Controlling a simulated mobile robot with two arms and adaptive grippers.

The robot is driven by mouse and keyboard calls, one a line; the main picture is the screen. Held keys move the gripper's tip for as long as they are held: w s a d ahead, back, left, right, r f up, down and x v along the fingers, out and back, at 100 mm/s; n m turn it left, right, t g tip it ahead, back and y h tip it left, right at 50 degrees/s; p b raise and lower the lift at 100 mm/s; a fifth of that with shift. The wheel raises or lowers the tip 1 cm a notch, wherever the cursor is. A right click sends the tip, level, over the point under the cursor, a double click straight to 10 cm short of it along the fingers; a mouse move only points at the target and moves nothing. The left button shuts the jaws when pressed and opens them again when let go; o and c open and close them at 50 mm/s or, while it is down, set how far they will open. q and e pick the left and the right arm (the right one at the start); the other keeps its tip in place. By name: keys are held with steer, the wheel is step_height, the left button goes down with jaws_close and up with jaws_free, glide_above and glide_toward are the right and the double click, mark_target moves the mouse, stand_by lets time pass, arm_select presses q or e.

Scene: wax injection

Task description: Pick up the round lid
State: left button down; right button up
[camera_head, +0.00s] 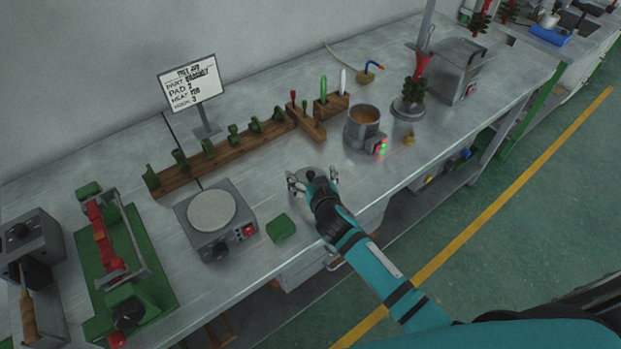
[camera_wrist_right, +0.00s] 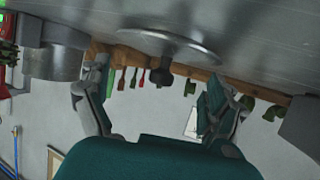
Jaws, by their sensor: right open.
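The round lid (camera_wrist_right: 165,40) is a flat grey metal disc with a black knob (camera_wrist_right: 161,76). It lies on the metal bench, and the right wrist view shows it upside down. My right gripper (camera_wrist_right: 155,90) is open, with one finger on each side of the knob and visible gaps to it. In the head view my right gripper (camera_head: 312,182) is low over the bench and hides most of the lid. I cannot tell whether the fingers touch the disc. My left gripper is not in view.
A pot of brown wax (camera_head: 364,120) stands right of and behind the gripper. A hot plate (camera_head: 212,212) and a green block (camera_head: 281,228) are to the left. A wooden rack (camera_head: 215,158) with green pieces runs behind. The bench's front edge is close.

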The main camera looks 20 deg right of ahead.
steer(key=shift+w+f, duration=0.25)
steer(key=shift+w, duration=0.25)
